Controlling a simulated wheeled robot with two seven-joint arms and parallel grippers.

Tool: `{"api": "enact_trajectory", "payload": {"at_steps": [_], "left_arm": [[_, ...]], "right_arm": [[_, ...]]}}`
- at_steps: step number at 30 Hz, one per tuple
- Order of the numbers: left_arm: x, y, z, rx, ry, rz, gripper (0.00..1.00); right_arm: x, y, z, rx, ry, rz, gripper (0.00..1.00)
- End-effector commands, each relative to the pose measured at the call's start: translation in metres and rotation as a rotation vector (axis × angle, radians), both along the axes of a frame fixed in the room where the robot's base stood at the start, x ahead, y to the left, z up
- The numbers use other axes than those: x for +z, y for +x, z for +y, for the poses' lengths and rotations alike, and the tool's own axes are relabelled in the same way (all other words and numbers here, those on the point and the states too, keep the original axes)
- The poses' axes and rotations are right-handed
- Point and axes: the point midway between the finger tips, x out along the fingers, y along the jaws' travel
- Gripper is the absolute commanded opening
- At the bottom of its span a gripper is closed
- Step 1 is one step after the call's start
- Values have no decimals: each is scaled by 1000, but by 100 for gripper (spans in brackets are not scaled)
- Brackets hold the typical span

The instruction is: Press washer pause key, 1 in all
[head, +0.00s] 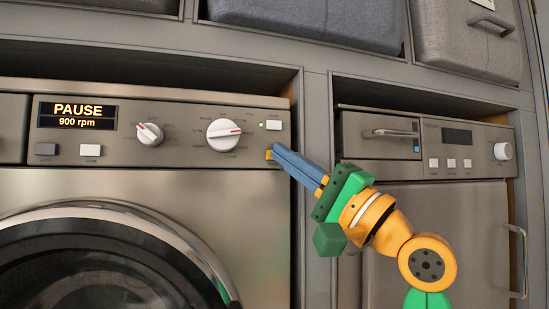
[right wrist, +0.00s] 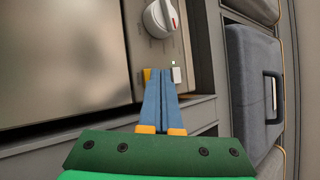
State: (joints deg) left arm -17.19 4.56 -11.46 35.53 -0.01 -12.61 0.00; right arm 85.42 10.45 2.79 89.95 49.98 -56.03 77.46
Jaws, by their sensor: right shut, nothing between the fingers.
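The washer (head: 140,188) is at the left in the head view. Its display (head: 77,115) reads "PAUSE" and "900 rpm". A white key (head: 272,125) with a small lit green light beside it sits at the right end of its panel; the key also shows in the right wrist view (right wrist: 178,75). My right gripper (head: 275,151) is shut and empty, its blue fingertips just below the key in the head view. In the right wrist view the fingertips (right wrist: 161,72) lie just left of the key. Whether they touch the panel I cannot tell. My left gripper is not in view.
A large dial (head: 223,133), a smaller dial (head: 149,134) and two keys share the washer panel. A small yellow patch (head: 269,155) shows by the fingertips. A second appliance (head: 425,150) stands at the right. Grey bins (head: 310,18) sit above.

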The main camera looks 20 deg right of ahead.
Motion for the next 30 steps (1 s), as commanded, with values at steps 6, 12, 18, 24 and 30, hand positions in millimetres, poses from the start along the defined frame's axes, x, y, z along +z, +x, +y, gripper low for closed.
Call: {"api": "enact_trajectory", "payload": {"at_steps": [6, 12, 18, 24, 30], "left_arm": [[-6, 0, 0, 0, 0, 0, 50], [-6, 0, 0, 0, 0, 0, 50], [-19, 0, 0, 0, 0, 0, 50], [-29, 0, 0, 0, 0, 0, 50], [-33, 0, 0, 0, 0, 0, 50]], "right_arm": [[-1, -8, 0, -1, 1, -1, 0], [-1, -9, -1, 0, 1, -1, 0], [-3, -27, -1, 0, 0, -5, 0], [-3, -47, -2, 1, 0, -3, 0], [-1, -58, -2, 0, 1, -1, 0]]}}
